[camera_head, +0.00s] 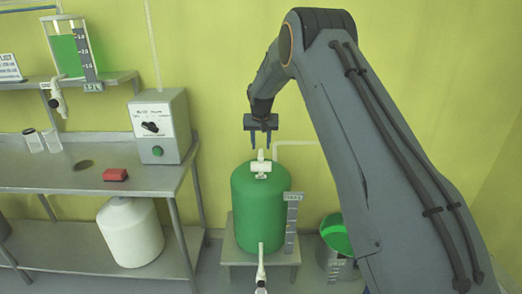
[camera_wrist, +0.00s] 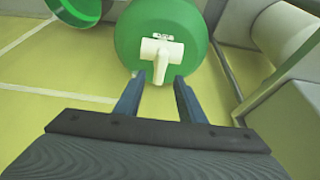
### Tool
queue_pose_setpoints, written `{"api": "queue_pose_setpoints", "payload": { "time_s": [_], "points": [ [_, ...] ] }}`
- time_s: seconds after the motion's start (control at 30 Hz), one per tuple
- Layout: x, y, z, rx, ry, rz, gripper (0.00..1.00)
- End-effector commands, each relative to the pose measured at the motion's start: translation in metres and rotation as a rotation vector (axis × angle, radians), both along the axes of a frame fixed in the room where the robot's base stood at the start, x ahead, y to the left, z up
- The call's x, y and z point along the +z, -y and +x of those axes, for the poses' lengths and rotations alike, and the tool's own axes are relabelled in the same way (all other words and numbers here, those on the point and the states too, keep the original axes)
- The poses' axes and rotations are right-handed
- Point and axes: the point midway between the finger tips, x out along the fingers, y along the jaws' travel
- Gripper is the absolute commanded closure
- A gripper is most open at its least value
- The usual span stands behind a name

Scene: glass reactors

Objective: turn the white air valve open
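A white valve (camera_head: 261,166) with a small lever sits on top of a green tank (camera_head: 259,210). In the wrist view the same white valve (camera_wrist: 162,50) is ahead of the fingers, its handle pointing toward me, roughly in line with the gap between the fingertips. My gripper (camera_head: 261,148) points down just above the valve, its two fingers apart with nothing between them. In the wrist view the fingers (camera_wrist: 160,82) are also spread and seem short of the handle; contact does not show.
A white outlet tap (camera_head: 261,278) is low on the tank's front. A green-filled bucket (camera_head: 338,240) stands to the right.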

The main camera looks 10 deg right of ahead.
Motion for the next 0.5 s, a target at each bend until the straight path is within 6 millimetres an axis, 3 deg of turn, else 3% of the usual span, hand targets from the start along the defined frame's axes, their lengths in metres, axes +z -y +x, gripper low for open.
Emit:
{"api": "queue_pose_setpoints", "payload": {
  "time_s": [0.2,0.5],
  "points": [
    [-0.028,0.003,0.011,0.0,-0.001,0.0,0.64],
    [-0.045,0.004,0.018,0.0,0.0,0.0,0.64]
  ]
}}
